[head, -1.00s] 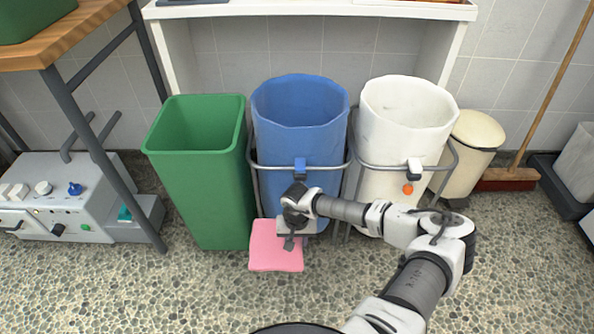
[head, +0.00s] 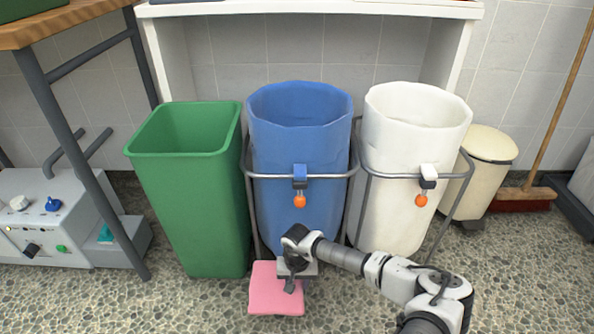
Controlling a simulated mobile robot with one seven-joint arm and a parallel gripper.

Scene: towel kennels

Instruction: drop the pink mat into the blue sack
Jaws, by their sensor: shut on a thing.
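The pink mat (head: 275,296) is a flat folded square, low in front of the blue sack. The blue sack (head: 300,145) hangs open-topped in a grey metal frame, with a blue clip and an orange knob on its front. My gripper (head: 292,284) is over the right part of the mat and shut on it. The fingertips are partly hidden by the gripper body. I cannot tell whether the mat is touching the floor or held just above it. The inside bottom of the sack is hidden.
A green bin (head: 195,190) stands left of the blue sack, a white sack (head: 405,160) in a frame right of it. A cream pedal bin (head: 480,170) and a broom (head: 530,190) are farther right. A white shelf (head: 320,9) overhangs behind. Pebbled floor in front is clear.

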